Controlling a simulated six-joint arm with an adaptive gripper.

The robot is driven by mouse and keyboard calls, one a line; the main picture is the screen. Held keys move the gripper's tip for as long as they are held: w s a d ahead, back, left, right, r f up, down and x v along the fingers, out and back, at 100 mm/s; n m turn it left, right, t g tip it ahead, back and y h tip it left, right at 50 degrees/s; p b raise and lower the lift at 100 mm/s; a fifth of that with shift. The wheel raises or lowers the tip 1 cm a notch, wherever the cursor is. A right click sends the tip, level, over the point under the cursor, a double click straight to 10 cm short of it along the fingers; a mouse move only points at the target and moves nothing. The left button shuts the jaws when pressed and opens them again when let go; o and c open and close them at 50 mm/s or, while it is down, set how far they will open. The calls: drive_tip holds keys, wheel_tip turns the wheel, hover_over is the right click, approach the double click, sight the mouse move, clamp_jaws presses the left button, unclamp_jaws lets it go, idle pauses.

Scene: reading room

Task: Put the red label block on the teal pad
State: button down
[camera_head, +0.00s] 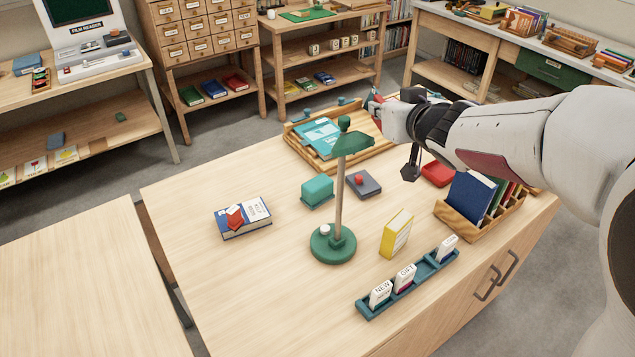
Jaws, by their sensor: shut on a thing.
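My gripper (379,106) is at the back of the table, above the right side of a wooden tray, and points left. It is shut on a small red piece (376,98) that looks like the red label block. Most of it is hidden by the fingers, and it is held above the tray. A flat teal item with white print (322,138) lies in the tray, left of my gripper. A teal box-shaped block (317,190) stands on the table in front of the tray. I cannot tell which of these is the teal pad.
A green lamp (333,244) stands mid-table, its head near my gripper. A yellow block (396,234), a label rack (365,307), a wooden book holder (462,228), a red flat item (437,174) and a blue book (243,218) surround it. The table's left front is clear.

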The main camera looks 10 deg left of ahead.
drive_tip(key=s+d+f+m+t+h, duration=0.15)
drive_tip(key=d+f+m+h, duration=0.35)
drive_tip(key=d+f, duration=1.1)
drive_tip(key=a+f+n+g+y, duration=0.1)
drive_tip(key=a+f+n+y, duration=0.1)
drive_tip(key=a, duration=0.4)
drive_tip(key=a+f+n+g+y, duration=0.1)
drive_tip(key=a+f+n+y, duration=0.2)
drive_tip(key=a, duration=0.3)
drive_tip(key=s+a+f+n+g+y, duration=0.1)
drive_tip(key=a+f+n+g+y, duration=0.1)
drive_tip(key=a+n+y, duration=0.2)
drive_tip(key=shift+a+f, duration=0.25)
drive_tip(key=shift+a, duration=0.85)
drive_tip(key=shift+a, duration=0.1)
hover_over(318, 182)
drive_tip(key=shift+a, duration=0.1)
drive_tip(key=shift+f, duration=1.75)
